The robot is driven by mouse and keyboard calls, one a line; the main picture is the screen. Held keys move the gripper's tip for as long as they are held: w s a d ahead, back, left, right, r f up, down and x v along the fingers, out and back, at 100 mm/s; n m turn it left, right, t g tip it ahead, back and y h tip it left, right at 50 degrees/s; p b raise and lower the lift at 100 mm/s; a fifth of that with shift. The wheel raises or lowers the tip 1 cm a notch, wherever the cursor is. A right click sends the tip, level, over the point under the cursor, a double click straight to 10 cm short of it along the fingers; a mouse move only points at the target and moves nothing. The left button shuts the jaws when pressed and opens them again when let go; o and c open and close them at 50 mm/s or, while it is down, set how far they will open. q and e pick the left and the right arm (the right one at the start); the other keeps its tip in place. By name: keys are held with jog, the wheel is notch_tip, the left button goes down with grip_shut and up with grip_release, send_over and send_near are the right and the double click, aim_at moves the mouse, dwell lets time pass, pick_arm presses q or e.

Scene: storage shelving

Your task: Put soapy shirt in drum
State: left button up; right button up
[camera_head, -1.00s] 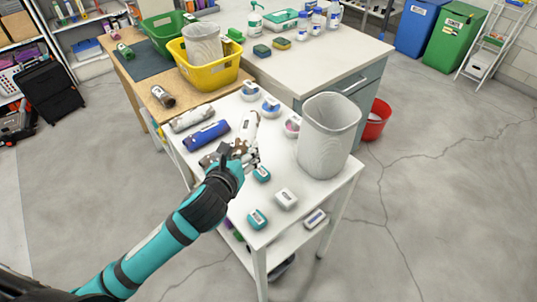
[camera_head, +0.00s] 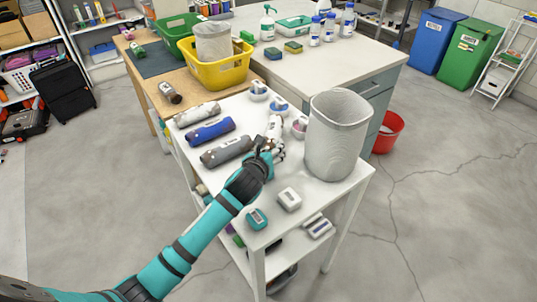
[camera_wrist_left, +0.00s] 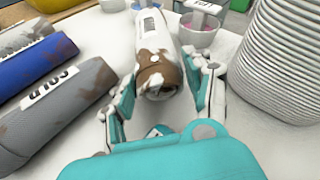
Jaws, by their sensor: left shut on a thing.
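My left gripper (camera_head: 272,150) is shut on a rolled white shirt with brown stains and white foam-like spots (camera_wrist_left: 158,70). In the left wrist view the roll sits between the two fingers, with a barcode label on its far part. In the head view the held roll (camera_head: 275,127) is just left of a tall grey ribbed bin (camera_head: 338,140), apart from it; this bin may be the drum. Three other rolls lie left of my gripper: a whitish one (camera_head: 197,114), a blue one (camera_head: 210,131) and a grey one labelled COLD (camera_wrist_left: 62,105). My right gripper is out of view.
Small bowls (camera_head: 279,107) stand behind the held roll. A white box (camera_head: 289,199) and a teal box (camera_head: 257,219) lie near the front of the white table. A red bucket (camera_head: 388,132) is on the floor.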

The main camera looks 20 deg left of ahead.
pick_arm(q)
jog(key=shift+f, duration=0.7)
jog(key=o, duration=1.2)
jog(key=shift+f, duration=0.1)
jog(key=shift+o, duration=0.2)
